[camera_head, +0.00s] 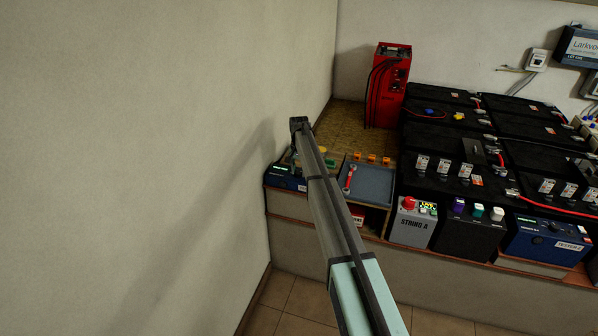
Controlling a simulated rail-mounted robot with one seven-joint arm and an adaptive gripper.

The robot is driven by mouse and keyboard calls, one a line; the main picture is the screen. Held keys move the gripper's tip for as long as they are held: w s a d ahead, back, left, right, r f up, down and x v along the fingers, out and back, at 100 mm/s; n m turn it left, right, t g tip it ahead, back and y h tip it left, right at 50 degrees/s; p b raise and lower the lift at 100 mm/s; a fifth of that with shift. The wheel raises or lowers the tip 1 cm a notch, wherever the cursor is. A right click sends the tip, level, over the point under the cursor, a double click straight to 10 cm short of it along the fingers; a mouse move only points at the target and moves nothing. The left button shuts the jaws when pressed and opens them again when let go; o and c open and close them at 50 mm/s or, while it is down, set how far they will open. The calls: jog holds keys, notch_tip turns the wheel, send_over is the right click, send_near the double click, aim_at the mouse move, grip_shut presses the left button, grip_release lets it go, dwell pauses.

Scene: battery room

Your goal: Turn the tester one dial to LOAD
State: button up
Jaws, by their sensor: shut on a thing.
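Tester one is the dark blue box (284,178) at the left end of the bench, against the wall; its front label is too small to read. My arm reaches up from the lower right, and its dark wrist end (298,125) is above this box. My gripper (295,160) points down at the top of the box, mostly hidden by my own arm. It is shut on what appears to be the tester one dial. The dial's pointer and the LOAD mark cannot be made out.
A grey-blue tray (372,186) with a red-handled tool (349,178) lies right of my arm. Behind stands a red charger (386,86) with cables. Black batteries (440,140), a STRING A box (413,226) and TESTER 2 (545,240) fill the right. The wall is close on the left.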

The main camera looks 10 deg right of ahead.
aim_at(299, 172)
jog(key=shift+f+m, duration=0.1)
jog(key=shift+m, duration=0.8)
jog(key=o, duration=1.1)
jog(key=shift+o, duration=0.2)
jog(key=shift+r, duration=0.2)
notch_tip(299, 172, up, 12)
jog(key=shift+f, duration=0.15)
